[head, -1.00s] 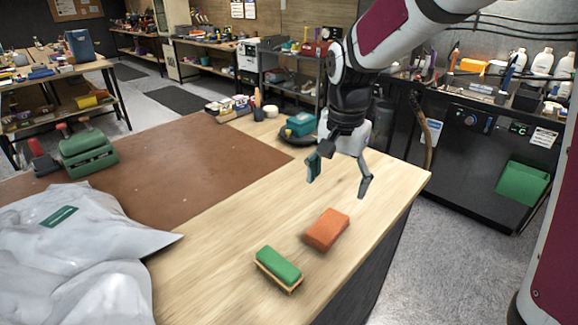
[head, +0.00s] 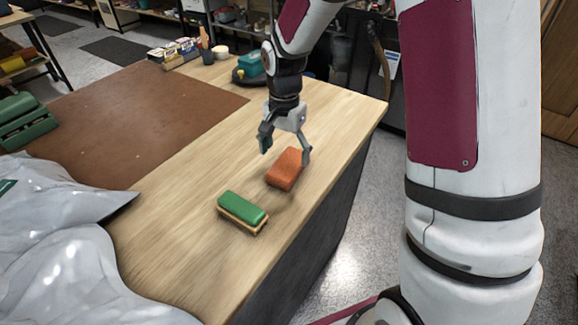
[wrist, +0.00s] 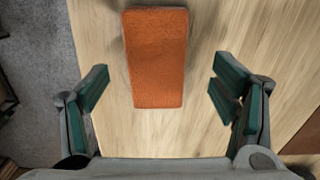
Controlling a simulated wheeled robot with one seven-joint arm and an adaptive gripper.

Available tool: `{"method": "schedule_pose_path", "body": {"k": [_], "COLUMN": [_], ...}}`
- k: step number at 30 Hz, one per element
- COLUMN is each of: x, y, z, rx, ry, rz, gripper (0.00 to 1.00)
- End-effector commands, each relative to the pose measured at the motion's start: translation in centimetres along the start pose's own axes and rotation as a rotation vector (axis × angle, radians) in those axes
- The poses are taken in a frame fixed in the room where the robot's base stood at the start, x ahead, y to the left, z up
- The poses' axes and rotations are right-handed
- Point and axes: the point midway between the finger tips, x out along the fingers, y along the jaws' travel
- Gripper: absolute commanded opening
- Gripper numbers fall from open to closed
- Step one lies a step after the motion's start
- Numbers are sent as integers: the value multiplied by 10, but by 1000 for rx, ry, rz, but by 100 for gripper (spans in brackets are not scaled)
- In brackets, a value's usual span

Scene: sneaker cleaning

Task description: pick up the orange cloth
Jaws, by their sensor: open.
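The orange cloth (head: 286,170) is a folded block lying on the light wooden tabletop, near its right edge. In the wrist view the orange cloth (wrist: 156,58) is at the top middle, beyond and between the spread fingers. My gripper (head: 286,148) is open and empty, above and just behind the cloth in the head view. Its right finger overlaps the cloth's right end in that view; I cannot tell whether they touch.
A green-topped brush (head: 243,211) lies just left of and nearer than the cloth. A grey plastic bag (head: 60,230) covers the table's left front. A brown mat (head: 140,125) lies behind it. Wood around the cloth is mostly clear.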

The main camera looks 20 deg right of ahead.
Motion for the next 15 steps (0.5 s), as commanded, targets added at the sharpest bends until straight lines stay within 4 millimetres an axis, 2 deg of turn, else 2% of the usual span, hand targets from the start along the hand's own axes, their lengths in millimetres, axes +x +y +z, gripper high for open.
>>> {"method": "schedule_pose_path", "body": {"k": [9,15], "x": [42,50], "y": [5,4], "z": [1,1], "rx": [-1,-1], "ry": [-2,0], "rz": [2,0], "gripper": [80,80]}}
